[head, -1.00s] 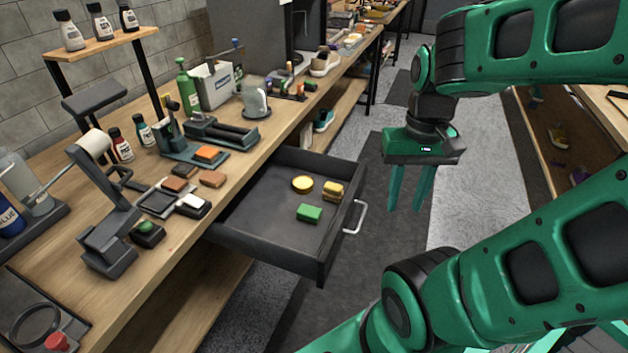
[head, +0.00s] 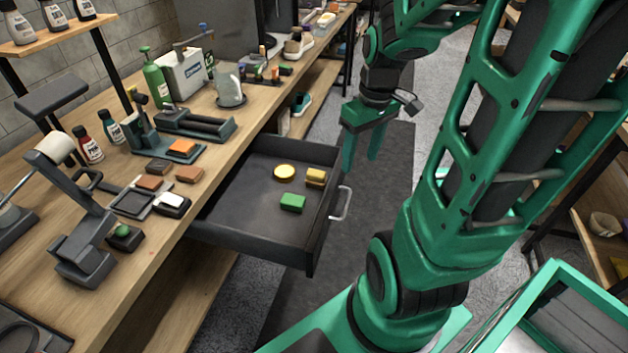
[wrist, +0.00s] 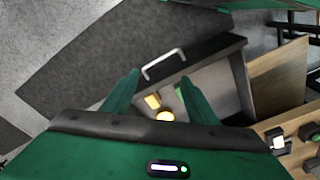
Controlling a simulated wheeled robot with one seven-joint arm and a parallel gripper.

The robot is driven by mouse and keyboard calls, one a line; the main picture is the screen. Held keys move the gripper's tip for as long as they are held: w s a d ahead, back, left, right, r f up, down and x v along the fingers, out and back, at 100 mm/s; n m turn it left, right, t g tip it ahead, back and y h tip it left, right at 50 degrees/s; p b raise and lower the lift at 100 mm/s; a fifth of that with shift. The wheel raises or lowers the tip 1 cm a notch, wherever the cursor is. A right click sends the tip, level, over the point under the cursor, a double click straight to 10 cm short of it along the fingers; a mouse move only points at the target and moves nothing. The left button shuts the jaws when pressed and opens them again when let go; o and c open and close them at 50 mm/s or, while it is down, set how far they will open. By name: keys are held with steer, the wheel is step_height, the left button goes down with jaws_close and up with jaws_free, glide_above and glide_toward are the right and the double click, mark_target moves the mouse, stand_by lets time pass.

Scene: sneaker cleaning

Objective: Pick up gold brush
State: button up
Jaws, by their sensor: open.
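The gold brush (head: 316,177) is a small yellow-gold block with a darker band, lying in the open drawer (head: 235,228) near its right wall. It also shows in the wrist view (wrist: 153,101), between my fingers and beyond them. A round yellow tin or pad (head: 284,172) lies left of it, and a green block (head: 293,202) lies nearer the camera. My gripper (head: 362,160) is open and empty. It is outside the drawer, above and to the right of the drawer's far right corner, apart from the brush.
The drawer's metal handle (head: 341,204) sticks out on the right. The wooden workbench (head: 100,316) at left holds bottles, a green spray bottle (head: 155,78) and several tools. A shelf (head: 590,225) with shoes stands at far right. The floor between is clear.

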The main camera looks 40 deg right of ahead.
mark_target(317, 173)
steer(key=w+d+f+n+t+y, duration=0.25)
steer(key=w+f+n, duration=0.65)
steer(key=w, duration=0.5)
steer(key=shift+m, duration=0.7)
steer(key=shift+x, duration=5.55)
steer(key=c, duration=1.1)
